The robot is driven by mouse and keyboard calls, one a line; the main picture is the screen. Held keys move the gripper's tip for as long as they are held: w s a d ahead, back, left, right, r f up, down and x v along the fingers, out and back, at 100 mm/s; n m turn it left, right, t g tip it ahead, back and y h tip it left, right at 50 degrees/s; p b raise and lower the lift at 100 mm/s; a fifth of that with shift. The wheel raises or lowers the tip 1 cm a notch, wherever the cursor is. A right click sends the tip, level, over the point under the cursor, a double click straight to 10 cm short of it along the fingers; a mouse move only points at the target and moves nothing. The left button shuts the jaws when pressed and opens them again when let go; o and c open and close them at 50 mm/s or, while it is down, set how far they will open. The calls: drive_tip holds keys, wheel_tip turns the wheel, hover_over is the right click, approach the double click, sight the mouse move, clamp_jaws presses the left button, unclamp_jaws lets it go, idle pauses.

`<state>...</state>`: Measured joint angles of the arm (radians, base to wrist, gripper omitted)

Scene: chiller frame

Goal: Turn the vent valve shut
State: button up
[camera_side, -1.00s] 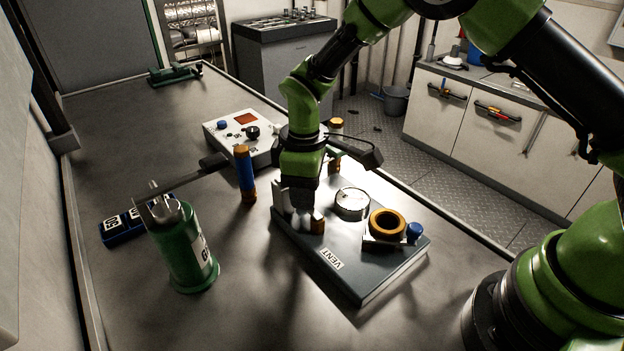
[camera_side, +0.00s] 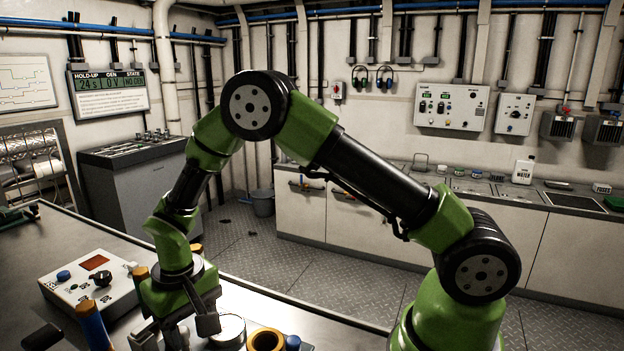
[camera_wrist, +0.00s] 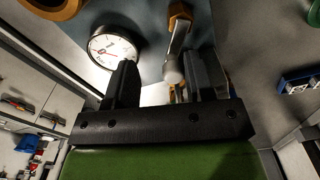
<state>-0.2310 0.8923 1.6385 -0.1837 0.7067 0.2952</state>
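In the wrist view, a pale metal lever (camera_wrist: 179,40) with an orange end runs from the top of the picture down between the two fingers of my gripper (camera_wrist: 165,82). It looks like the vent valve's handle, though I see no label on it now. The fingers stand apart, with a visible gap on the left of the lever; the right finger is close to it, and I cannot tell if they touch. The dark base plate (camera_wrist: 150,25) lies beyond. In the side view, my gripper (camera_side: 163,338) is low, left of the gauge, its fingertips cut off or hidden.
A round white gauge (camera_side: 228,331) stands right of my gripper; it also shows in the wrist view (camera_wrist: 113,48). An orange ring (camera_side: 265,341) and a blue knob (camera_side: 292,343) are further right. A control box (camera_side: 92,283) and blue-orange post (camera_side: 92,325) stand left.

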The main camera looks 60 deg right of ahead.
drive_tip(key=m, duration=0.2)
drive_tip(key=s+m, duration=0.1)
drive_tip(key=m, duration=0.2)
drive_tip(key=shift+s+d+m, duration=0.25)
drive_tip(key=shift+s+m, duration=0.05)
drive_tip(key=shift+s, duration=0.05)
wheel_tip(320, 180, up, 10)
drive_tip(key=s+d+r+n+t+y, duration=0.1)
drive_tip(key=s+d+r+n+t, duration=0.1)
drive_tip(key=s+r, duration=0.5)
drive_tip(key=s+d+r+n+t+y, duration=0.1)
drive_tip(key=s+d+r+t, duration=0.1)
drive_tip(key=s+r+t, duration=0.2)
drive_tip(key=shift+s+d+r+n, duration=0.4)
drive_tip(key=shift+s+r, duration=1.05)
drive_tip(key=shift+s, duration=1.05)
